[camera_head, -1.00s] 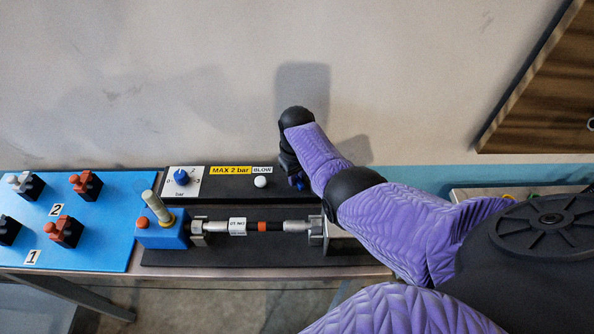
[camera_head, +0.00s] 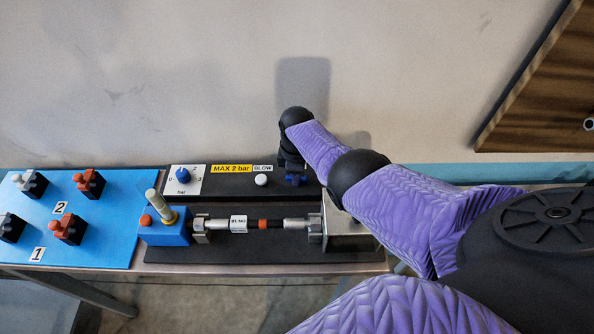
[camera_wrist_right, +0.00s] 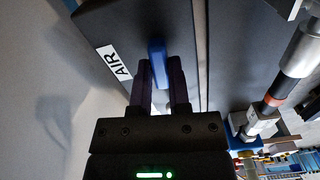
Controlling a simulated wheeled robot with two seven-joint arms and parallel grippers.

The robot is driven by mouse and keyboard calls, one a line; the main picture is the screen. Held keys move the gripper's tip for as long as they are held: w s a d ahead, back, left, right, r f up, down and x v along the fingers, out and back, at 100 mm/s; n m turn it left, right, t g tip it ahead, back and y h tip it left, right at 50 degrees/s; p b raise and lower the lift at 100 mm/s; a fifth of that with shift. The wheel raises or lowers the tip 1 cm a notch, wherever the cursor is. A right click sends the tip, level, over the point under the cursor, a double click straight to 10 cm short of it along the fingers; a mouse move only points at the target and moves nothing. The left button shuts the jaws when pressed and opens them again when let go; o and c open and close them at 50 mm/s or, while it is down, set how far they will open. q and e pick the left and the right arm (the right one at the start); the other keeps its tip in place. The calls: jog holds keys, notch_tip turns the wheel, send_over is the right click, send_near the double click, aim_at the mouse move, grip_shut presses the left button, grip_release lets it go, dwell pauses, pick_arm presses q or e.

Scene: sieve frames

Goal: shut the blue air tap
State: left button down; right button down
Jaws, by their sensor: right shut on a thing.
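The blue air tap (camera_head: 297,180) is at the right end of the black panel against the wall, partly hidden under my right gripper (camera_head: 293,166). In the right wrist view its blue lever (camera_wrist_right: 157,52) sits between the two dark fingertips of my right gripper (camera_wrist_right: 160,80), beside the white AIR label (camera_wrist_right: 114,62). The gripper is shut on the lever. How far the tap is turned is hard to tell. My left gripper is not in view.
The panel also has a blue pressure knob (camera_head: 183,175) and a white BLOW button (camera_head: 261,180). In front lies a clamped tube (camera_head: 265,224) with a blue valve block (camera_head: 165,234). A blue board (camera_head: 105,225) with several switches is at left.

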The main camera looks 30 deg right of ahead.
jog(key=shift+n, duration=0.7)
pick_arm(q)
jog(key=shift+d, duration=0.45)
pick_arm(e)
jog(key=c, duration=0.6)
grip_release()
notch_tip(320, 180, up, 9)
jog(key=p, duration=0.6)
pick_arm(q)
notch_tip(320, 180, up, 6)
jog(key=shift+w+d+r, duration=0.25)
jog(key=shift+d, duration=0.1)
pick_arm(e)
jog(key=shift+r, duration=0.5)
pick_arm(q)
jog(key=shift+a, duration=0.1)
